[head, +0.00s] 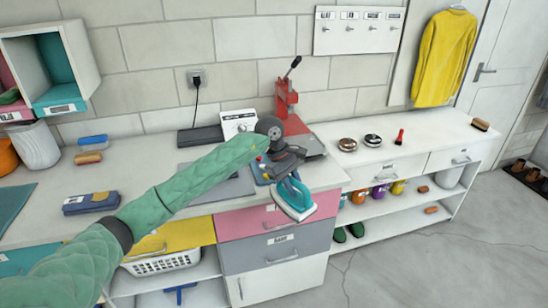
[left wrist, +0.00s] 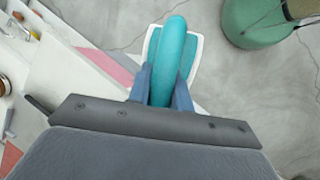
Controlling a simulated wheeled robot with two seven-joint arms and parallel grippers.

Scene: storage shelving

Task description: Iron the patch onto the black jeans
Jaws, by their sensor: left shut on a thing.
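My left gripper (head: 287,178) is shut on the handle of a teal and white iron (head: 298,203). The iron hangs in the air by the counter's front edge, in front of the pink drawer. In the left wrist view the gripper's blue fingers (left wrist: 163,85) sit on both sides of the teal handle, and the white rim of the iron (left wrist: 196,50) shows over the floor. A dark grey flat piece (head: 228,188) lies on the counter behind my arm, partly hidden; I cannot tell whether it is the black jeans. I cannot make out the patch. My right gripper is not in view.
A blue item with coloured spots (head: 261,170) lies partly hidden behind the gripper. A red press (head: 286,100) stands at the back. The right counter (head: 425,140) has clear room around small tins and brushes.

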